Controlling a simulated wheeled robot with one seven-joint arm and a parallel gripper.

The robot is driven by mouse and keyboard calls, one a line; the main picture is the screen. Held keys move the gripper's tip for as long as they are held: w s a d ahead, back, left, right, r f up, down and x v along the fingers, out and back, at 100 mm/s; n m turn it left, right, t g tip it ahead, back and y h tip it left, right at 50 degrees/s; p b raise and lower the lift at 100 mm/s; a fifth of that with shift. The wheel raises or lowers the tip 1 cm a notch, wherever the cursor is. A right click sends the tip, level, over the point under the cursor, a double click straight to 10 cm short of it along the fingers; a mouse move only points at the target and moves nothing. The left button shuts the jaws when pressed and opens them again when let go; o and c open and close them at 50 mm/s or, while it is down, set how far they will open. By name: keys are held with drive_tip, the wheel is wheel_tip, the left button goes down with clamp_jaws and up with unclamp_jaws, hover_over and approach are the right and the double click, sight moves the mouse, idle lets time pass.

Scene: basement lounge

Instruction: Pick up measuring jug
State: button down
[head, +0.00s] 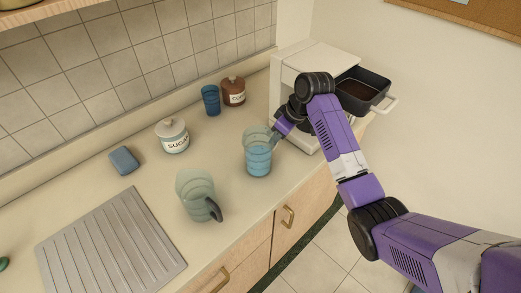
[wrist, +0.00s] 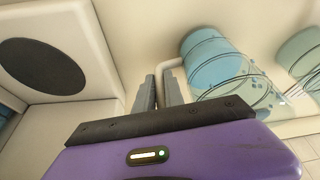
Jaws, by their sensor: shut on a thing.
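The measuring jug (head: 258,158) is a clear jug with blue contents and rings around its wall, upright on the counter in the head view. It also shows in the wrist view (wrist: 215,70), right of the fingers, with its pale handle toward them. My gripper (head: 275,136) is at the jug's back right side. In the wrist view my gripper (wrist: 161,88) has its two grey fingers close together on the handle. Whether the jug's base touches the counter is hard to tell.
A greenish clear pitcher (head: 196,190) with a dark handle stands close by at front left. A sugar jar (head: 173,138), blue cup (head: 211,101), brown jar (head: 233,92) and blue sponge (head: 124,160) stand behind. A white coffee machine (head: 310,62) is close at right. A ribbed drainboard (head: 110,245) lies front left.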

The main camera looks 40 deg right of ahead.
drive_tip(key=shift+r, duration=0.1)
wheel_tip(320, 180, up, 20)
drive_tip(key=p, duration=0.1)
drive_tip(key=shift+p, duration=0.3)
idle(0.3)
drive_tip(key=c, duration=2.2)
unclamp_jaws()
